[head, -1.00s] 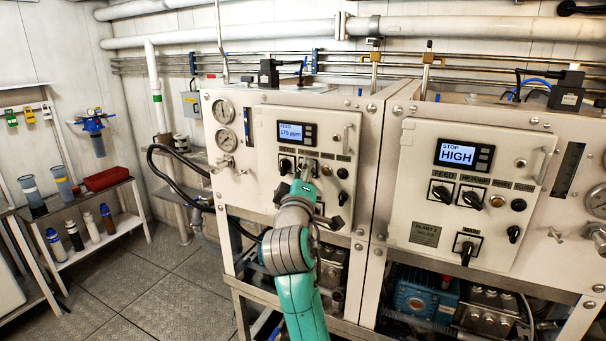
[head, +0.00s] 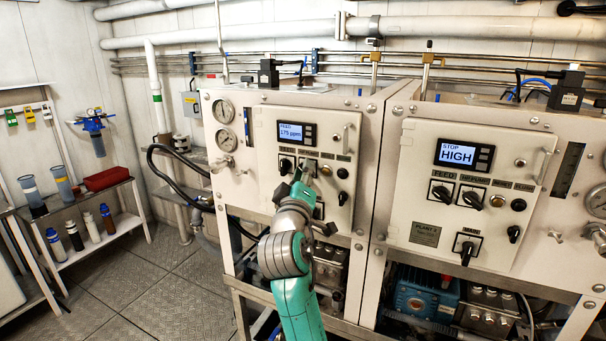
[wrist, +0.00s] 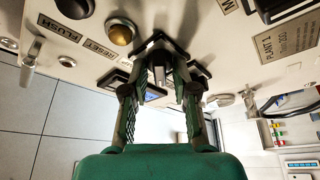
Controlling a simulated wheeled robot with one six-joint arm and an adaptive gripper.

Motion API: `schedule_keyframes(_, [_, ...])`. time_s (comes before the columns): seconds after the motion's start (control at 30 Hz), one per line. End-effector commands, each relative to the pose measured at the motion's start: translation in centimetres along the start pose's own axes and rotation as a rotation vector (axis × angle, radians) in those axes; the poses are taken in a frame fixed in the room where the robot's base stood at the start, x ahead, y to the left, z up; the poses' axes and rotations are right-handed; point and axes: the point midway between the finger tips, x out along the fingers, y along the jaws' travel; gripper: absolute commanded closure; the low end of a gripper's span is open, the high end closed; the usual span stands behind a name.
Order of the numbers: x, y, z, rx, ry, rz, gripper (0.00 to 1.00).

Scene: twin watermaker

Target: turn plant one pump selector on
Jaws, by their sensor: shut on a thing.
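The plant one panel (head: 265,165) is the left white panel, with a lit display (head: 296,133) reading about 175 ppm. My gripper (head: 305,173) is at the second control in its upper row, right of the black feed selector (head: 285,165). In the wrist view my gripper (wrist: 160,75) has its fingers closed around the dark pump selector (wrist: 158,66), one on each side. The fingers hide much of the selector, so its exact angle is hard to tell. A PLANT 1 plate (wrist: 283,38) shows at the right there.
A shelf (head: 110,235) with bottles is at left; the floor between is clear.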

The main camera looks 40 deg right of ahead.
Motion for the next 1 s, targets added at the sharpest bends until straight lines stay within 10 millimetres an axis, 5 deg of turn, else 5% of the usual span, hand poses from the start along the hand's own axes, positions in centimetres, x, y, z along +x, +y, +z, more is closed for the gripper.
schedule_keyframes(1.0, [0.04, -0.42, -0.04, 0.746, -0.003, 0.309, 1.0])
